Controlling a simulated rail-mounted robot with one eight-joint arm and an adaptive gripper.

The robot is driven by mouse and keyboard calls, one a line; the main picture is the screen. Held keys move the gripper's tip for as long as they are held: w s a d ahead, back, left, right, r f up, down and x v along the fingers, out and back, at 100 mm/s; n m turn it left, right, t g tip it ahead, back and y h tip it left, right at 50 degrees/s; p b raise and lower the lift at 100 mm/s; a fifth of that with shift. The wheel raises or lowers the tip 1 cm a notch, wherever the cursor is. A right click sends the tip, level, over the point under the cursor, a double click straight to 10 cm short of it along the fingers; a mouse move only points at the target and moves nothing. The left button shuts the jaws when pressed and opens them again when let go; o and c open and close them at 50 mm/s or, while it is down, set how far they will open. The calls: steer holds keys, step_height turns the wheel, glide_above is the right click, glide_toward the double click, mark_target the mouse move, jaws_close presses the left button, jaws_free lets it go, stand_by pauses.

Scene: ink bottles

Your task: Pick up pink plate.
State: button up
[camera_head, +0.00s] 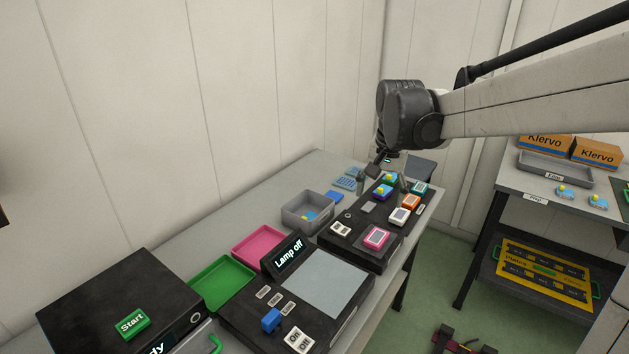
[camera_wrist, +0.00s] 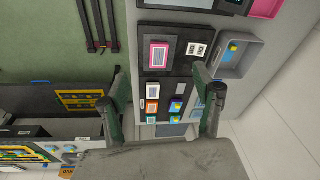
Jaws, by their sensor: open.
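The pink plate (camera_head: 376,238) is a small pink square with a white middle. It lies on the black panel (camera_head: 338,248) at its near right part, beside a white label block. In the wrist view the pink plate (camera_wrist: 158,54) shows near the top middle, on the same panel. My gripper (camera_head: 381,183) is open above the far end of this panel, over the blue and orange plates. In the wrist view my gripper (camera_wrist: 168,92) has its fingers wide apart with nothing between them. The pink plate lies outside the fingers, toward the top of that picture.
Orange (camera_head: 411,202), teal (camera_head: 419,188) and blue-purple plates share the panel. A grey bin (camera_head: 292,222) with a blue and yellow item, a pink tray (camera_head: 240,248) and a green tray (camera_head: 205,295) stand left. A "Lamp off" sign (camera_head: 288,255) stands nearer.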

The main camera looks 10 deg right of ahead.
steer(key=w+d+f+m+g, duration=0.2)
steer(key=w+d+f+m, duration=0.1)
steer(key=w+d+f, duration=0.45)
glide_above(377, 236)
steer(key=f, duration=0.9)
steer(key=shift+s+f+b, duration=0.15)
steer(key=shift+s+b, duration=0.05)
steer(key=shift+b, duration=0.15)
steer(key=f, duration=0.5)
steer(key=shift+w, duration=0.25)
steer(key=c, duration=1.2)
